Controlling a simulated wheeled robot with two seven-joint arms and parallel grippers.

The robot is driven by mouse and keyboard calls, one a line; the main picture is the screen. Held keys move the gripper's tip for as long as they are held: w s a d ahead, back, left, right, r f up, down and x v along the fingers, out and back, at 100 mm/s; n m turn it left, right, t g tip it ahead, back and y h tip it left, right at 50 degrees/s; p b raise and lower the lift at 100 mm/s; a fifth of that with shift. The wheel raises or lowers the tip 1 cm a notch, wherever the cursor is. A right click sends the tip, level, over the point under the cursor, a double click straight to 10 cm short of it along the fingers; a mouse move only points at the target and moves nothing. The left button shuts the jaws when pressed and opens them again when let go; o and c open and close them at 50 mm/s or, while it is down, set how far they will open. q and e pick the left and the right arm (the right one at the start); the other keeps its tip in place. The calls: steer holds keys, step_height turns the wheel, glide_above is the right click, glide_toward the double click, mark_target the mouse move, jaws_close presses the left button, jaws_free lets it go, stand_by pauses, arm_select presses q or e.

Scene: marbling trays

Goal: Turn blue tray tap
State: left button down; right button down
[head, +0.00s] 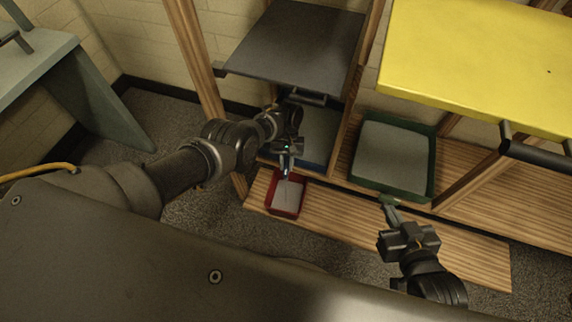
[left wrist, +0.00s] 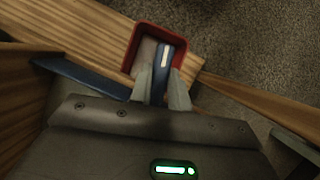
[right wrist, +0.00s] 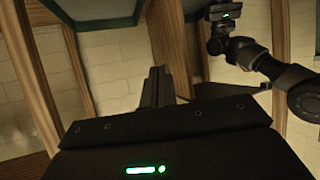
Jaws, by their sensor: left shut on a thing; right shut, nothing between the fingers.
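The blue tray (head: 318,132) sits on the wooden stand, partly hidden behind my left arm. In the left wrist view its dark blue edge (left wrist: 82,77) shows at the left. My left gripper (head: 286,160) is at the tray's front, above the red tray (head: 300,204). In the left wrist view my left gripper (left wrist: 161,88) is shut on a blue tap handle with a white stripe (left wrist: 164,62). The handle's far end overlaps the red tray from that view. My right gripper (head: 386,203) is shut and empty near the green tray's front edge; it also shows in the right wrist view (right wrist: 156,80).
The green tray (head: 432,165) stands right of the blue one. A grey panel (head: 295,45) and a yellow panel (head: 480,60) lie above the trays. Wooden posts (head: 193,50) flank the stand. The wooden ledge (head: 350,225) right of the red tray is bare.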

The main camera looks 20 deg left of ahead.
arm_select(q)
steer(key=shift+s+m+y+b, duration=0.1)
steer(key=shift+m+y+b, duration=0.35)
steer(key=shift+m, duration=1.05)
arm_select(e)
steer(key=shift+w+a+r+n+t+y, duration=0.15)
steer(key=shift+w+a+r+t+y, duration=0.15)
steer(key=shift+a+r+t, duration=0.3)
steer(key=shift+w+a+r+n+t+y, duration=0.15)
steer(key=shift+a+r+t+y, duration=0.2)
steer(key=shift+r, duration=0.4)
steer(key=shift+a, duration=0.1)
arm_select(q)
steer(key=c, duration=1.3)
jaws_free()
steer(key=shift+r, duration=0.2)
steer(key=p+v, duration=0.2)
steer(key=v, duration=0.5)
steer(key=shift+d+p, duration=0.1)
steer(key=shift+p, duration=0.3)
arm_select(e)
steer(key=s+d+f+m+g+h, duration=0.1)
steer(key=s+d+f+g+h, duration=0.2)
steer(key=s+d+f+g, duration=0.1)
step_height(320, 180, down, 3)
steer(key=shift+s+d+r+m+g, duration=0.1)
steer(key=shift+s+d+m+g, duration=0.15)
steer(key=shift+d+g, duration=0.65)
steer(key=shift+d+h, duration=0.1)
steer(key=shift+h, duration=0.15)
